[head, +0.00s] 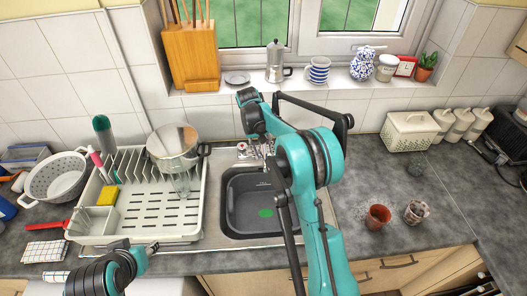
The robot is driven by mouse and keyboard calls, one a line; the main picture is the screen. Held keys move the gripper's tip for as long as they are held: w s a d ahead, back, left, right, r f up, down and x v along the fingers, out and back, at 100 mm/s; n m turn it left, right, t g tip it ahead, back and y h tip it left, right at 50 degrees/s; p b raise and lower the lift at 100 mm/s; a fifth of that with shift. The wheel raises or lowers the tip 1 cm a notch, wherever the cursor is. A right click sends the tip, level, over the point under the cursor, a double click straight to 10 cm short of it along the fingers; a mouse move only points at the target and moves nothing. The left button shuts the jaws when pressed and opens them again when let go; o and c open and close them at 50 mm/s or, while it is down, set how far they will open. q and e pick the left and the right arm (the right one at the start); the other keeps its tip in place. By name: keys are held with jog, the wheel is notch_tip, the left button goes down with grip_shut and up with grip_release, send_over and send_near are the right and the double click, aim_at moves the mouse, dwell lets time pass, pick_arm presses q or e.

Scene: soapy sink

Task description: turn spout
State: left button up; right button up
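The tap and its spout (255,150) are silver and stand at the back edge of the black sink basin (232,206). They are small in the head view and partly covered by my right arm. My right arm reaches up over the right side of the sink, and my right gripper (270,163) is close to the tap, mostly hidden by the arm's links. I cannot tell whether it touches the spout or how its fingers stand.
A white dish rack (197,225) with a metal pot (172,141) and a yellow sponge (109,195) stands left of the sink. A colander (58,176) is farther left. A brown pot (377,217) stands on the right counter. The windowsill holds a moka pot (274,62).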

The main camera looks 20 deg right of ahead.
notch_tip(320, 180, up, 12)
jog(key=a, duration=0.2)
jog(key=shift+w+a, duration=0.15)
jog(key=shift+w, duration=0.1)
jog(key=shift+f, duration=0.1)
